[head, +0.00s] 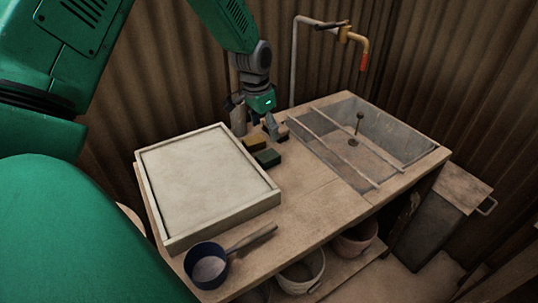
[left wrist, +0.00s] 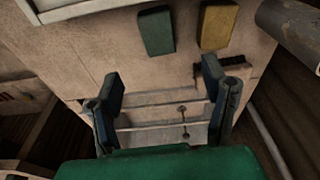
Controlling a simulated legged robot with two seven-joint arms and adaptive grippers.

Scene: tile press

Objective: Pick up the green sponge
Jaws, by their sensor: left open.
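The green sponge (head: 267,158) lies flat on the wooden table, between the framed tray and the sink. It also shows in the left wrist view (left wrist: 156,31), ahead of my fingers. A yellow-brown sponge (head: 255,144) lies beside it, and shows in the left wrist view (left wrist: 219,27) to its right. My left gripper (head: 272,127) is over the back of the table, just behind the sponges. In the left wrist view my left gripper (left wrist: 165,85) is open, with wide-apart fingers and nothing between them. My right gripper is not in view.
A wooden-framed pale tray (head: 205,185) fills the table's left part. A dark-blue pan (head: 207,266) stands at the front corner. The sink (head: 375,140) with two rails is at right, under a tap (head: 352,36). A dark brush (left wrist: 221,70) lies near the sponges. Buckets (head: 302,270) stand below.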

